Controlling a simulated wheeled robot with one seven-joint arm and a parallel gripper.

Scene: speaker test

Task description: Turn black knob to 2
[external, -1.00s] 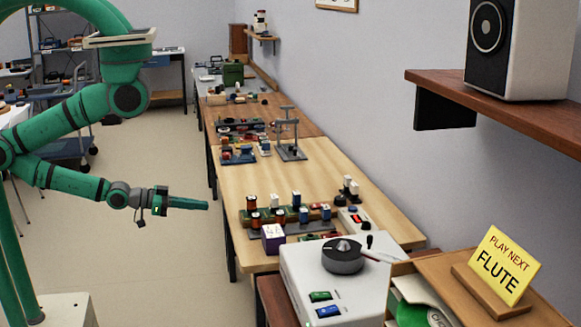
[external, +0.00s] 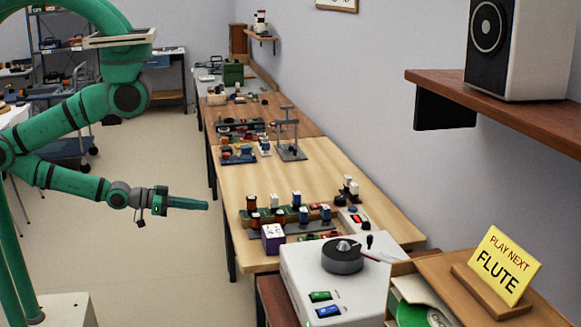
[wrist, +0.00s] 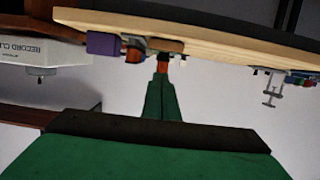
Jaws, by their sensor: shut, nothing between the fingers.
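A dark round knob (external: 343,257) with a grey pointer on top sits on a white box (external: 300,262) at the front of the external view. I cannot read any numbers around it. Green and blue switches are on the same box. The box also shows in the wrist view (wrist: 45,52), upside down, with lettering starting "RECORD CL". My gripper (external: 207,206) is shut and empty, pointing right, left of the wooden table and apart from the knob. In the wrist view my gripper (wrist: 161,78) points towards the table edge.
A purple box (external: 273,238) and several coloured blocks stand on the wooden table (external: 335,178). A yellow sign reading FLUTE (external: 503,264) stands on a wooden stand at right. A speaker (external: 530,50) rests on a wall shelf.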

